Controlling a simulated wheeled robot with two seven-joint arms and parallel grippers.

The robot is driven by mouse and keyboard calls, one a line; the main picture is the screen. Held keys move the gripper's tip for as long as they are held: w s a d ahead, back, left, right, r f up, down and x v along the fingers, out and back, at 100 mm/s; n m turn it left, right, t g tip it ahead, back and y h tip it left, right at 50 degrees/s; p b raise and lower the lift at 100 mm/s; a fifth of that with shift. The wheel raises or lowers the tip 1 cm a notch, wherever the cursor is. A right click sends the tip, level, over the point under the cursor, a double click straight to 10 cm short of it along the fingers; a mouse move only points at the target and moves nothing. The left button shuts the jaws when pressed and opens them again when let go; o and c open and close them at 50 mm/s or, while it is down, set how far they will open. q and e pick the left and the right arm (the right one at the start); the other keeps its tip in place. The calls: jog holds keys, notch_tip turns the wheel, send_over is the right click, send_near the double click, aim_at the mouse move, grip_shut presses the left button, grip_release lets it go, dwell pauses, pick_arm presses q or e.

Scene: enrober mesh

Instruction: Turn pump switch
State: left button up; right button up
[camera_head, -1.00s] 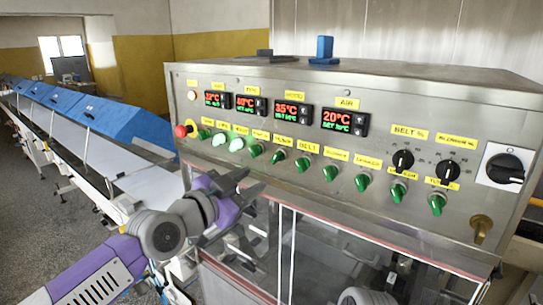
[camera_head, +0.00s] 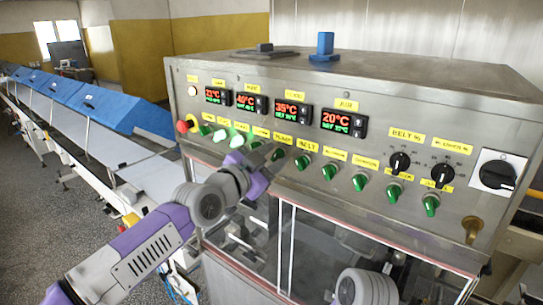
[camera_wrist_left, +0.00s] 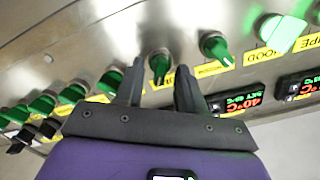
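The control panel has a row of green rotary switches with yellow labels, too small to read surely in the head view. My left gripper (camera_head: 268,158) is at the green switch (camera_head: 278,154), two along from the lit white-green ones; I take it for the pump switch. In the left wrist view this switch (camera_wrist_left: 160,66) shows between the fingertips of my left gripper (camera_wrist_left: 160,78). The fingers are open, one on each side, with a gap to the knob. Whether either finger touches it cannot be told. My right gripper is not in view.
Neighbouring green switches (camera_head: 302,162) sit close on both sides. A red stop button (camera_head: 184,126) is at the panel's left end. Black knobs (camera_head: 400,162) and a black main switch (camera_head: 497,175) are at the right. A blue-covered conveyor (camera_head: 105,110) runs along the left.

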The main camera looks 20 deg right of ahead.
pick_arm(q)
grip_shut()
jog(key=shift+n, duration=0.3)
jog(key=shift+n+b, duration=0.3)
jog(key=shift+n, duration=0.6)
jog(key=n, duration=0.3)
jog(key=shift+n, duration=0.3)
jog(key=n, duration=0.6)
jog(key=shift+w+a+b, duration=0.1)
jog(key=shift+b, duration=0.25)
